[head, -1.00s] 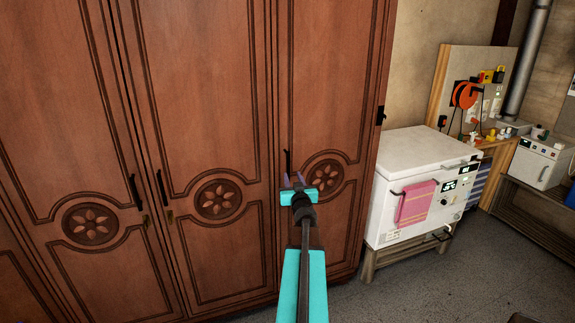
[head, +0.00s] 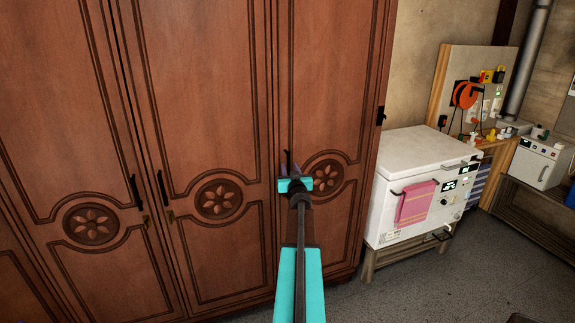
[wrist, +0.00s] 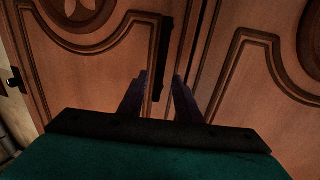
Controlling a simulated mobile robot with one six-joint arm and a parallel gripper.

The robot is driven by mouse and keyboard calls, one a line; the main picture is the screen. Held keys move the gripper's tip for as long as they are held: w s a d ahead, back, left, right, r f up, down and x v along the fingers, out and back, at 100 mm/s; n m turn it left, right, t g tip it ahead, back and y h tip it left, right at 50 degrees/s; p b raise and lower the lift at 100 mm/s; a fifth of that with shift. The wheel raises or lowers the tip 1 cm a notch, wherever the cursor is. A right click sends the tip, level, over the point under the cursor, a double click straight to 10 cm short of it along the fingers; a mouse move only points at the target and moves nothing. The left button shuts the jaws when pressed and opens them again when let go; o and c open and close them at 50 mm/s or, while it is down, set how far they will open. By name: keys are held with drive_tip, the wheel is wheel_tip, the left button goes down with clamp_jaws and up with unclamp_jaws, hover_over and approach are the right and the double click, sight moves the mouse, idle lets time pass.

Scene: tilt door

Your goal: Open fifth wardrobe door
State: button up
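The rightmost wardrobe door (head: 335,90) is brown carved wood with a round rosette, and it looks closed. Its dark vertical handle (wrist: 166,45) is near the door's left edge in the head view and partly hidden there by my gripper (head: 291,168). In the wrist view, my gripper (wrist: 158,88) has its two fingers apart. The handle's lower end shows between the fingertips, closer to the left finger. I cannot tell whether a finger touches it.
Other closed wardrobe doors (head: 205,100) with dark handles stand to the left. A white chest appliance (head: 420,180) with a pink towel (head: 413,204) stands right of the wardrobe. Grey floor (head: 420,290) is clear at the lower right.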

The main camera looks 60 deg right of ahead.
sight(289, 164)
drive_tip(key=shift+x, duration=2.25)
drive_tip(key=shift+c, duration=0.3)
clamp_jaws()
drive_tip(key=shift+a, duration=0.1)
drive_tip(key=shift+s, duration=0.1)
